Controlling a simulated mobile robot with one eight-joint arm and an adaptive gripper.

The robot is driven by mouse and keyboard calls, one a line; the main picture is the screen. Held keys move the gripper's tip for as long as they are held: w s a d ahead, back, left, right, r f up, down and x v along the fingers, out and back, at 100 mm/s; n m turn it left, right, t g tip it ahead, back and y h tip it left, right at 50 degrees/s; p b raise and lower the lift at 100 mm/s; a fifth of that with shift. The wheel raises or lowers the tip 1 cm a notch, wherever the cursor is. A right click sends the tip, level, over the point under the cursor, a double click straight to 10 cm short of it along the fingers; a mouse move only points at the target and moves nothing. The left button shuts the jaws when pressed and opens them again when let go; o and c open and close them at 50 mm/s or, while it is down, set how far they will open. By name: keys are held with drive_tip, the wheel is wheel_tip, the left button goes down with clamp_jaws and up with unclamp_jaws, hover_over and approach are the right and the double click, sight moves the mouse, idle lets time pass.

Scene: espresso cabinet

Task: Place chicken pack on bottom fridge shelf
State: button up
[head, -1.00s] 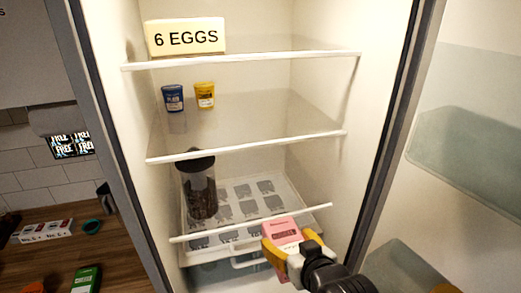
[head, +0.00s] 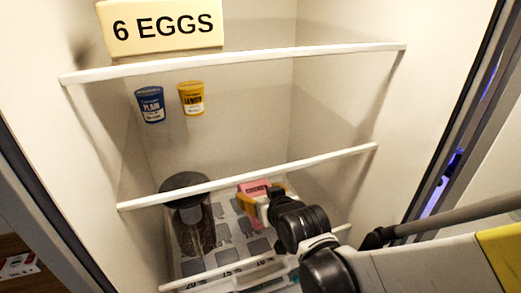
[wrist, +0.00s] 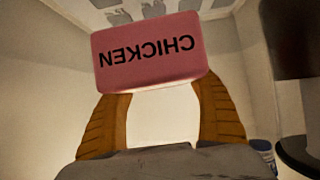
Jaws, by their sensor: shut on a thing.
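The pink chicken pack (head: 254,188) is inside the fridge, just above or at the bottom shelf (head: 215,266), to the right of a dark jar. In the wrist view the pack (wrist: 150,50) shows its CHICKEN label upside down. My gripper (head: 262,203) is shut on the pack, with one yellow finger on each side of it (wrist: 165,100). My dark wrist hides part of the pack and shelf in the head view. I cannot tell whether the pack touches the shelf.
A dark-lidded jar (head: 192,215) stands left on the bottom shelf. A middle shelf edge (head: 250,177) runs above my gripper. Blue (head: 151,104) and yellow (head: 191,98) tubs stand on the middle shelf. An egg box (head: 162,28) is on the top shelf.

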drive_tip(key=w+a, duration=0.1)
drive_tip(key=w, duration=0.1)
drive_tip(key=w+a, duration=0.1)
drive_tip(key=w, duration=0.2)
drive_tip(key=w+a, duration=0.1)
drive_tip(key=w, duration=0.1)
drive_tip(key=shift+w+a, duration=0.2)
drive_tip(key=shift+a, duration=0.1)
drive_tip(key=shift+w+a+f+b, duration=0.15)
drive_tip(key=shift+f+b, duration=0.3)
drive_tip(key=shift+f, duration=0.45)
drive_tip(key=shift+w+d+f+b, duration=0.1)
drive_tip(key=shift+f+b, duration=0.3)
drive_tip(key=shift+f, duration=0.45)
drive_tip(key=shift+f, duration=0.1)
drive_tip(key=o, duration=1.5)
drive_tip(key=shift+c, duration=0.2)
